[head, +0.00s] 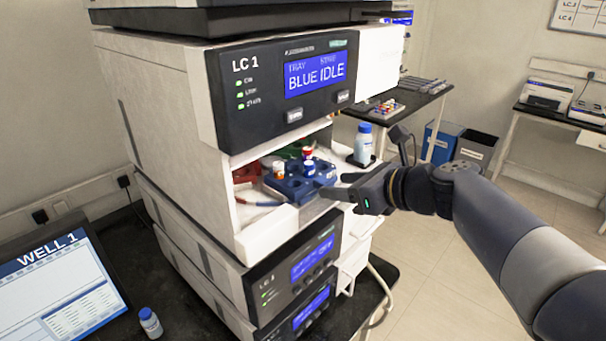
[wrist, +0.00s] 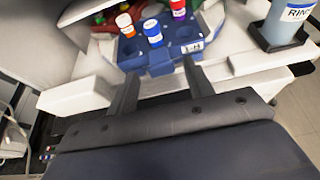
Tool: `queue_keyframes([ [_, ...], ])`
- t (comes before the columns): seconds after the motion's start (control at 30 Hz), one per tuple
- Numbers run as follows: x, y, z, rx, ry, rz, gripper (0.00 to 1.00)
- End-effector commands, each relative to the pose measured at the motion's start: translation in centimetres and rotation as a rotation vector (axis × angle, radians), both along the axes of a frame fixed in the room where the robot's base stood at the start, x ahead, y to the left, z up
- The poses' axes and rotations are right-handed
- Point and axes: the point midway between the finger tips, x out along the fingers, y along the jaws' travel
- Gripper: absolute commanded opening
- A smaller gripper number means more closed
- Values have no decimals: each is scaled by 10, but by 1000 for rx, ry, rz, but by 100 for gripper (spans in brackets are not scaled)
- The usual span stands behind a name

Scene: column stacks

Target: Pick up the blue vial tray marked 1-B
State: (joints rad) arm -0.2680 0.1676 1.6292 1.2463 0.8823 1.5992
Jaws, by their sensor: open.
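The blue vial tray (head: 297,190) sits in the open bay of the LC 1 unit. In the wrist view the tray (wrist: 165,62) has a small white label on its front right, too blurred to read surely. My gripper (head: 334,185) is at the bay's opening, in front of the tray. In the wrist view my gripper (wrist: 160,68) is open, its fingertips on either side of the tray's front part. I cannot tell whether they touch it.
Red and green trays (head: 290,151) show behind the blue one. A bottle (head: 363,143) stands in a dark holder at the bay's right. The bay's white walls and the unit's overhanging front panel (head: 290,85) bound the space. Open floor lies to the right.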

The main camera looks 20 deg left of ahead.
Motion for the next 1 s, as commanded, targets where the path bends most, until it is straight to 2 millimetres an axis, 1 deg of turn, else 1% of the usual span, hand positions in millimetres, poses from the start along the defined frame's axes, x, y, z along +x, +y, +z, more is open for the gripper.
queue_keyframes([
  [0.1,6,15,-7,-2,1,2,49],
  [0.2,9,21,-10,-1,0,0,49],
  [0.43,9,22,-10,-2,-1,-1,49],
  [0.47,10,21,-10,-2,-1,-1,47],
  [0.9,9,21,-10,-2,-1,-1,11],
  [0.97,9,21,-10,-2,-1,-1,7],
  [1.0,9,21,-10,-1,-2,-1,7],
])
